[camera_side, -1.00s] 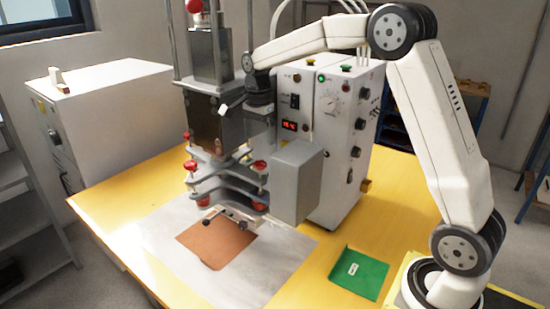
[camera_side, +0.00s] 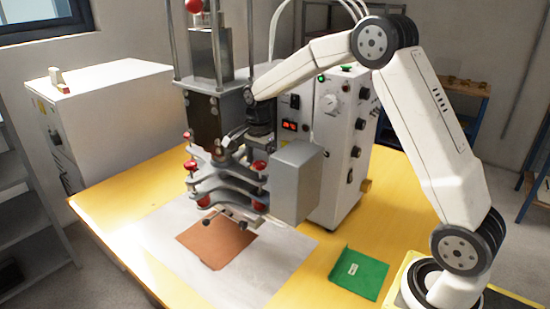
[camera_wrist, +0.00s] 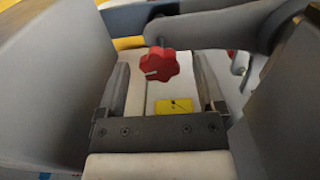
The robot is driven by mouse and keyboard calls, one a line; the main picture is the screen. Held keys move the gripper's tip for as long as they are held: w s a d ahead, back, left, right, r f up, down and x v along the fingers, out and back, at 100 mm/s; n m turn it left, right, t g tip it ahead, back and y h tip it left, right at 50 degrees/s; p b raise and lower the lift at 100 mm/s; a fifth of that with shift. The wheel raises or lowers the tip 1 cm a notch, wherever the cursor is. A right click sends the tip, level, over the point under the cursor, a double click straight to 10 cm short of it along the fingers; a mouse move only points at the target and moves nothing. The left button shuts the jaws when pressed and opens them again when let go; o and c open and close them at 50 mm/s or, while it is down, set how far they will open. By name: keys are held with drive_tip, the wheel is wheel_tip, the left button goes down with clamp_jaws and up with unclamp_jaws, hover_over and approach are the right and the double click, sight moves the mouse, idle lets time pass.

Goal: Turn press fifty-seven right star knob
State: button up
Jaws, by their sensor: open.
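The press (camera_side: 218,125) has several red star knobs on its stacked plates. The right star knob (camera_side: 259,166) sits on the upper right of the plates in the side view. In the wrist view a red star knob (camera_wrist: 162,65) with a pale mark lies ahead, between the fingers' lines. My gripper (camera_side: 230,139) is open and empty, above and slightly left of the right star knob in the side view. In the wrist view my gripper (camera_wrist: 160,82) shows a finger on each side, apart from the knob. The side view partly hides the fingers.
A grey box (camera_side: 297,180) stands close to the right of the plates. The control cabinet (camera_side: 337,140) is behind it. A brown sheet (camera_side: 213,240) lies below on a white sheet, and a green folder (camera_side: 358,274) lies on the yellow table at right.

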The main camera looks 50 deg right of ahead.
clamp_jaws()
idle(0.3)
drive_tip(key=shift+n, duration=0.4)
drive_tip(key=n, duration=0.4)
drive_tip(key=shift+n, duration=2.3)
unclamp_jaws()
